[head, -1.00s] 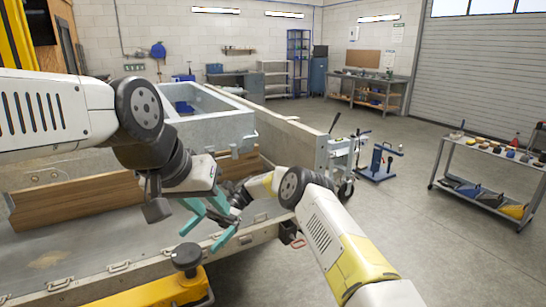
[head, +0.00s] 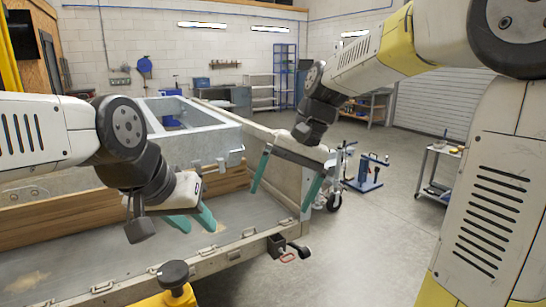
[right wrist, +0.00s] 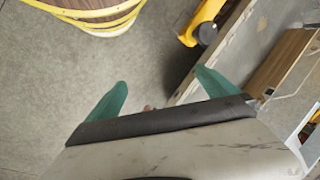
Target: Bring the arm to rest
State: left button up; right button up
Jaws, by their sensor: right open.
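My right gripper (head: 288,182) is raised over the outer side edge of the trailer bed (head: 50,243) in the head view. Its teal fingers are wide apart and point down. In the right wrist view the fingers (right wrist: 160,92) are spread with nothing between them, and grey floor shows beyond. My left gripper (head: 197,222) is over the trailer bed at the left, tilted down. Its two teal fingers show apart, partly overlapping in view, with nothing seen between them.
Wooden boards (head: 90,219) lie along the bed, near a grey metal box (head: 200,150). A black fitting with a red handle (head: 287,257) juts from the trailer's side rail. A blue-based stand (head: 365,183) and a cart (head: 437,165) stand on the floor to the right.

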jog(key=s+d+n+t+h, duration=0.1)
jog(key=s+d+t, duration=0.5)
jog(key=s+d, duration=0.5)
jog(key=shift+s+d+f+n+h, duration=0.2)
jog(key=shift+d+n+h, duration=0.2)
jog(key=shift+d, duration=0.2)
